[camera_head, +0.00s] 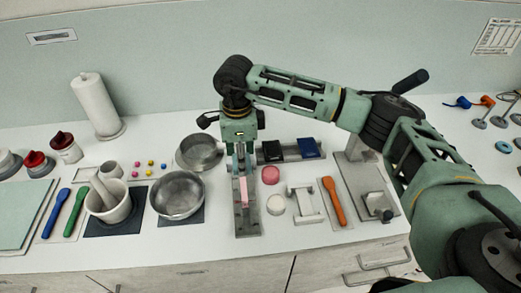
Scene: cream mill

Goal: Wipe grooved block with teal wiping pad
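The grey grooved block (247,222) stands on the table in the middle, its long side running toward me. A pink strip (244,191) shows along its upper face. My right gripper (240,168) points down over the far end of the block. Its fingers are small here and partly merge with the block, so I cannot tell whether they are open or shut. A pale teal patch between the fingers may be the wiping pad, but it is too small to be sure. My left gripper is not in view.
Metal bowls (179,193) stand left of the block, beside a mortar (107,202). A pink lid (271,175), a white jar (275,204), a white stand (306,203) and an orange spatula (334,201) stand close on the right. A paper roll (96,107) is at back left.

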